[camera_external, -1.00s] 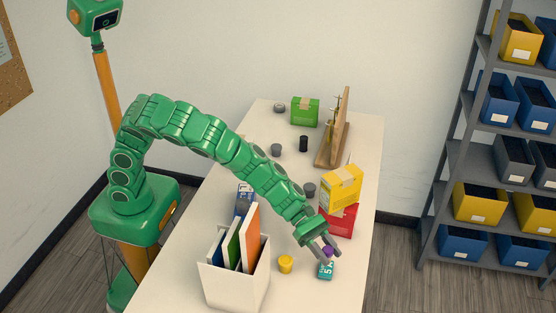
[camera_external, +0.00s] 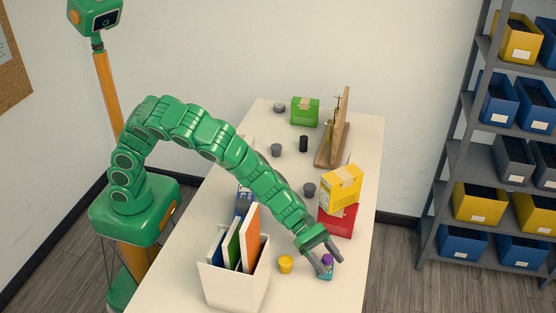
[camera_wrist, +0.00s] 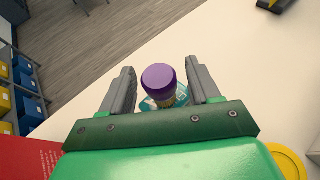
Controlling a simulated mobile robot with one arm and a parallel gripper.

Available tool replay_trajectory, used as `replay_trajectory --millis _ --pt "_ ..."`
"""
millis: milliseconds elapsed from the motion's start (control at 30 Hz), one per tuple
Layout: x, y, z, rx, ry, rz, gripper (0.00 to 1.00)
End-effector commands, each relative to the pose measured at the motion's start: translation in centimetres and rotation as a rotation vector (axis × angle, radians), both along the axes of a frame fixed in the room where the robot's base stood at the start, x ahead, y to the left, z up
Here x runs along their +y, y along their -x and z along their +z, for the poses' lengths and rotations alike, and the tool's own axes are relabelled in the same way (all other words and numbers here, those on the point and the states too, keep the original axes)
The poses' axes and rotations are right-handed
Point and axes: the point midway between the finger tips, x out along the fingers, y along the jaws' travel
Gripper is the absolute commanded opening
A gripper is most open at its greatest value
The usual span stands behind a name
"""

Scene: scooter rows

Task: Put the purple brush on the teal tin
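The purple brush (camera_external: 327,259) stands on the teal tin (camera_external: 326,274) near the table's front right edge. In the wrist view the brush's purple top (camera_wrist: 160,77) lies between my fingers, with a tan part below it and the teal tin (camera_wrist: 147,104) partly hidden underneath. The brush looks upright. My gripper (camera_external: 331,262) is open around it. In the wrist view a gap shows between the brush and each finger of my gripper (camera_wrist: 161,88). The brush's lower end is mostly hidden by its top.
A yellow round item (camera_external: 286,264) stands left of the tin, by a white bin (camera_external: 236,286) of folders. Red (camera_external: 338,220) and yellow boxes (camera_external: 341,187) stand behind my gripper. Dark cups (camera_external: 309,190) stand farther back. The table right of the tin is bare.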

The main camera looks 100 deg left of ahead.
Motion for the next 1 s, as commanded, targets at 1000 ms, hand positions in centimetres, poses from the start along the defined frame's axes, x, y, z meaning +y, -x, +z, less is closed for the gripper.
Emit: replay_trajectory --millis 1000 --pt "3.3 4.4 2.7 -0.002 -0.003 0.001 0.65"
